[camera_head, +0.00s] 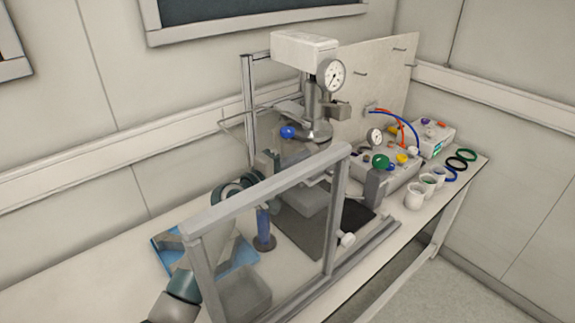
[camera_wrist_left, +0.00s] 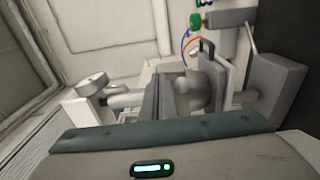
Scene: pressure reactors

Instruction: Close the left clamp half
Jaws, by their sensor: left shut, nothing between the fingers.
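My left arm comes in from the lower left of the head view, behind the clear shield (camera_head: 270,195). Its gripper (camera_head: 283,162) is at the reactor, below the steel reactor head (camera_head: 318,130), partly hidden by the shield's frame. In the left wrist view the gripper (camera_wrist_left: 168,98) is shut and empty, close beside a rounded grey metal part (camera_wrist_left: 195,92). A pale grey block (camera_wrist_left: 272,88) stands to its right. I cannot tell for sure which part is the left clamp half, or whether the fingers touch it.
The shield's grey frame (camera_head: 265,190) stands between the head camera and the reactor. A pressure gauge (camera_head: 331,75) sits above the reactor. A control box (camera_head: 388,172), white cups (camera_head: 415,196) and coloured rings (camera_head: 457,163) are on the right. A blue tray (camera_head: 236,254) is at front left.

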